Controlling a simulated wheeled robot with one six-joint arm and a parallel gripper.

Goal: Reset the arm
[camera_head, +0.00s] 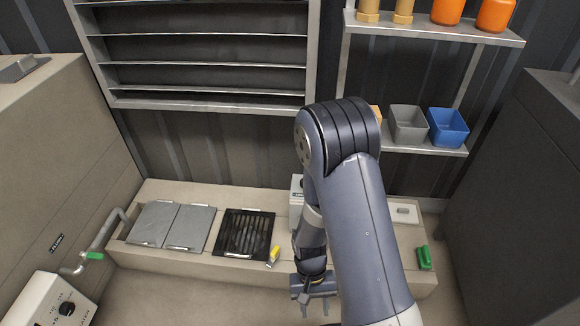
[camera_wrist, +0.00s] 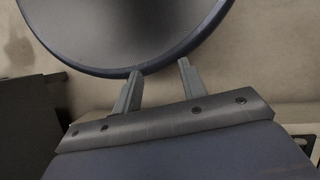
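My gripper (camera_head: 315,309) is at the lower middle of the head view, hanging down near the front edge of the low bench. In the wrist view my gripper (camera_wrist: 160,68) shows two grey fingers standing apart with nothing between them. It is open and empty. My arm is bent, with its elbow high in the middle of the head view and the forearm reaching down. A large dark rounded surface behind the fingers in the wrist view appears to be part of my own arm.
The low bench (camera_head: 185,262) carries grey lids (camera_head: 185,228), a black grate (camera_head: 243,235), a yellow-handled item (camera_head: 273,257) and a green item (camera_head: 424,257). A white control box (camera_head: 48,303) stands lower left. A shelf holds a grey bin (camera_head: 408,125) and a blue bin (camera_head: 447,127). Cabinets flank both sides.

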